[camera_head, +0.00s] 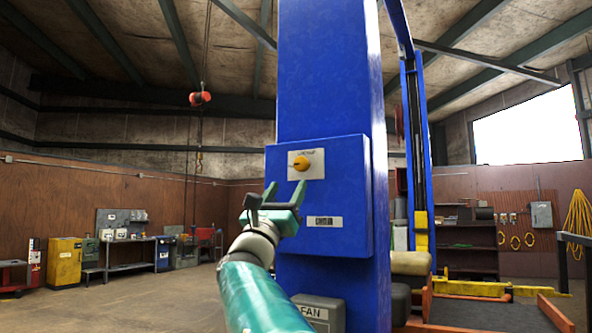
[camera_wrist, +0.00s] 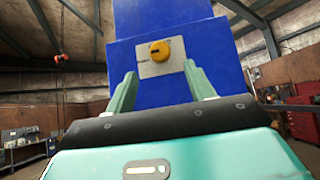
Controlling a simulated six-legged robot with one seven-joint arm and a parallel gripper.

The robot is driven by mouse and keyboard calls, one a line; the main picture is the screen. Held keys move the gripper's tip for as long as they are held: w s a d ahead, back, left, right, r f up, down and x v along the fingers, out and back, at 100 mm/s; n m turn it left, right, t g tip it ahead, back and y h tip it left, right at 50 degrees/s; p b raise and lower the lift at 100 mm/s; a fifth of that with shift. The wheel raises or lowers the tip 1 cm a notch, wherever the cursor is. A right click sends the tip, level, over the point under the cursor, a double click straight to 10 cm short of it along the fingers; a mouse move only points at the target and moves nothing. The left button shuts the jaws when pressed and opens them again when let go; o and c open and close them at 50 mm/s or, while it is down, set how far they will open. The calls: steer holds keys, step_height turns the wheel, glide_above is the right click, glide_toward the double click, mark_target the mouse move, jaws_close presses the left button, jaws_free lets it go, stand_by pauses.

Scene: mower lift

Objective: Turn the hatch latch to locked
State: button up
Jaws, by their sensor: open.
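The hatch latch (camera_head: 301,163) is a round yellow knob on a pale square plate (camera_head: 317,167). The plate is on the front of a blue box (camera_head: 352,200) fixed to a blue column. In the wrist view the yellow latch (camera_wrist: 160,49) shows ahead, above and between my fingers, with its plate (camera_wrist: 148,68) around it. My gripper (camera_head: 284,191) is open and empty just below the plate in the head view. Its green fingers (camera_wrist: 161,82) point up toward the box in the wrist view. I cannot tell if the fingertips touch the box.
A small label (camera_head: 322,221) is on the lower box front. A grey FAN box (camera_head: 318,313) stands at the column's foot. A red hook block (camera_head: 200,98) hangs at the left. Benches and a yellow cabinet (camera_head: 65,262) stand far left; the floor between is clear.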

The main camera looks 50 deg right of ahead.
mark_target(299, 165)
steer(key=x, duration=0.8)
steer(key=shift+w+d, duration=0.1)
steer(key=shift+d, duration=0.05)
steer(key=shift+c, duration=0.4)
steer(key=c, duration=0.8)
steer(key=shift+c, duration=0.3)
steer(key=shift+m+g, duration=0.7)
steer(key=m+g, duration=0.4)
steer(key=m, duration=0.1)
steer(key=m+g, duration=0.2)
steer(key=g, duration=0.1)
steer(key=shift+w+m, duration=0.3)
steer(key=shift+w, duration=0.05)
steer(key=shift+r+m+g+y, duration=0.15)
steer(key=shift+m+g+y, duration=0.55)
steer(key=shift+m+g, duration=1.85)
steer(key=shift+m+y, duration=0.3)
steer(key=shift+m, duration=0.55)
steer(key=o, duration=0.9)
